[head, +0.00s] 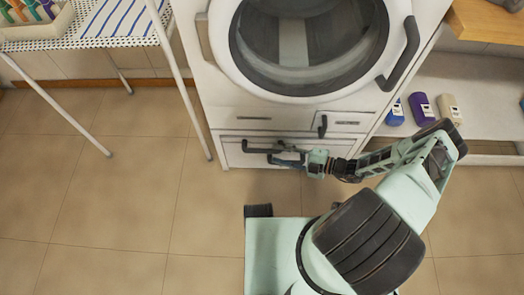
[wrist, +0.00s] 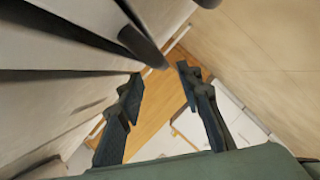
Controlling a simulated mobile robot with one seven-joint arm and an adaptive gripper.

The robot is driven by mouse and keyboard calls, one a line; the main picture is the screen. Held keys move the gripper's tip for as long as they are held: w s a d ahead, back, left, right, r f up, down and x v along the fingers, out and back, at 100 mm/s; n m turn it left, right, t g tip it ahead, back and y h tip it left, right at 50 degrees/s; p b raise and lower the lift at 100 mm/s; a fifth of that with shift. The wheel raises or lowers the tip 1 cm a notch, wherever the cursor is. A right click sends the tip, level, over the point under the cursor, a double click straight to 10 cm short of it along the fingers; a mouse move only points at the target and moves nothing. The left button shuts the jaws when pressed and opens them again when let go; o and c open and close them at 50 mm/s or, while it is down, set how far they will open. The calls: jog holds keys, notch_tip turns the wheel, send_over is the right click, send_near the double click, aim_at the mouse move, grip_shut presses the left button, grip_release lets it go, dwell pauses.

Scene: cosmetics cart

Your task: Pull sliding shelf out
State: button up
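The sliding shelf (head: 232,155) is a low white front panel beneath the white front-loading machine, and looks closed. Its dark bar handle (head: 257,148) runs across the panel, with its right part overlapped by my gripper. My gripper (head: 283,155) reaches in from the right, close in front of the panel. In the wrist view my gripper (wrist: 160,78) has its two dark fingers apart with nothing between the tips. A dark rounded bar (wrist: 142,45), which looks like the handle, ends just beyond the fingertips. I cannot tell whether a finger touches it.
The machine (head: 205,85) has a round glass door with a dark handle (head: 402,55). A small dark latch (head: 322,127) sits above my gripper. A wire-topped rack (head: 90,40) stands left. Bottles (head: 422,108) sit on a low shelf (head: 485,95) at right.

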aim_at(268, 152)
jog(key=x, duration=0.7)
jog(key=shift+a+f+b, duration=0.15)
jog(key=shift+a+b, duration=0.15)
jog(key=shift+b, duration=0.1)
jog(key=shift+c, duration=0.5)
grip_shut()
